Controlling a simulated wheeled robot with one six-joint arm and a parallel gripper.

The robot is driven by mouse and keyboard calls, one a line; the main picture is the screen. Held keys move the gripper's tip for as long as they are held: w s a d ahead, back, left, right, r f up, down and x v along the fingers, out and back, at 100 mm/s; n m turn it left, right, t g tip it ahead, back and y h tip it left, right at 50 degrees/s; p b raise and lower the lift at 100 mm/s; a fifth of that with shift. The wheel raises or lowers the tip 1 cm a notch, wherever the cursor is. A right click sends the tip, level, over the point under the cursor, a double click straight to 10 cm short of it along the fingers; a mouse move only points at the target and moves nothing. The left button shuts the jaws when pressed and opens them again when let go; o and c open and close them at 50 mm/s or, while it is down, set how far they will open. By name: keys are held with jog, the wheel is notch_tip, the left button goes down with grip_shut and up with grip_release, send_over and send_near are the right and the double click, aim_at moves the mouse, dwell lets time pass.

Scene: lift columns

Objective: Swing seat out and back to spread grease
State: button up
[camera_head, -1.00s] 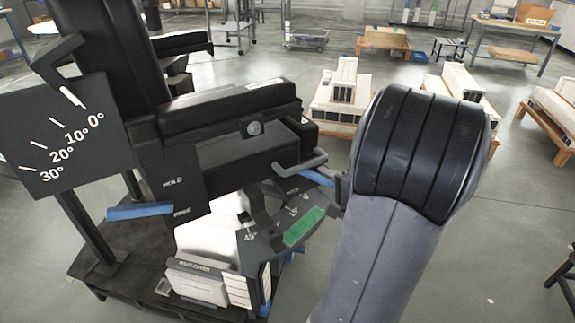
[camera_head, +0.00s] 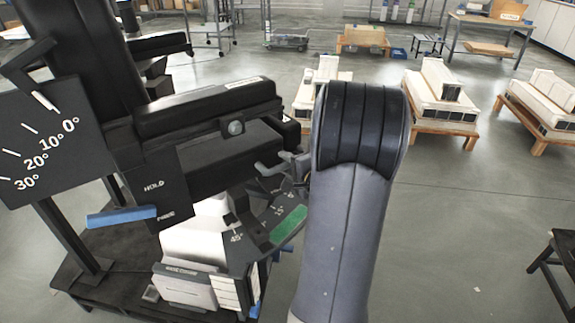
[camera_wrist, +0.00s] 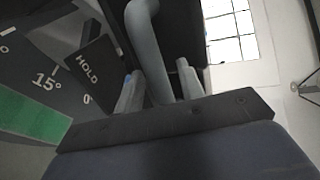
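The black padded seat (camera_head: 205,107) sits on its lift column at the left in the head view. A grey bent handle (camera_head: 268,170) sticks out from the right end of its dark frame. My gripper (camera_head: 292,168) is at this handle, partly hidden by my arm. In the wrist view the handle (camera_wrist: 146,40) runs down between the two fingers of my gripper (camera_wrist: 160,88). The fingers stand apart, with a gap on the right side; firm contact is not visible. A scale plate with a green band (camera_head: 289,225) lies below the seat; its 15° mark (camera_wrist: 45,82) shows in the wrist view.
An upright angle plate (camera_head: 50,140) and a blue lever (camera_head: 121,216) are at the left. White-covered units on wooden pallets (camera_head: 443,98) stand behind. A dark stand (camera_head: 558,262) is at the right edge. Open floor lies between.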

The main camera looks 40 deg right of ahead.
jog(key=shift+c, duration=0.4)
grip_shut()
jog(key=shift+d, duration=0.1)
